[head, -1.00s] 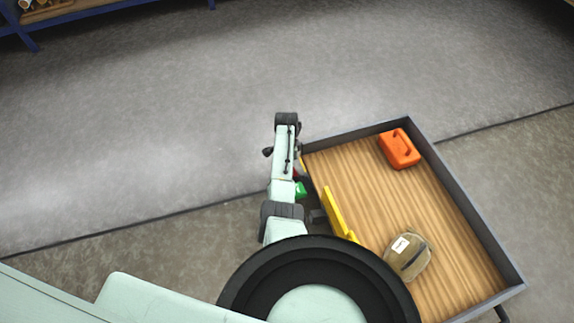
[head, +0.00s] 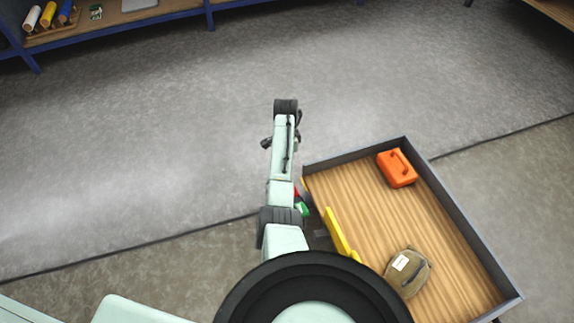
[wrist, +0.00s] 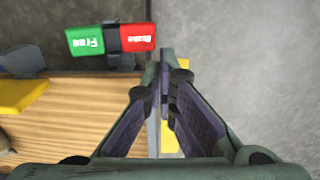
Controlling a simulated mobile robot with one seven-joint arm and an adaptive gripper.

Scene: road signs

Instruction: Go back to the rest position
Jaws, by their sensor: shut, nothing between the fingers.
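My gripper (wrist: 163,75) shows in the wrist view with its fingers closed together at the tips and nothing between them. It is above the edge of a wood-floored tray and the grey floor. In the head view my arm hides the gripper. A green "Free" block (wrist: 86,40) and a red "Brake" block (wrist: 137,37) sit on a dark mount beyond the fingertips. The green block (head: 301,209) and a sliver of the red one also show beside my arm in the head view.
The tray (head: 462,218) has a dark raised rim and holds an orange case (head: 397,168), a tan bag (head: 408,271) and a yellow piece (head: 337,234). A blue-framed shelf (head: 150,20) stands at the back left. The floor (head: 150,130) between is clear.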

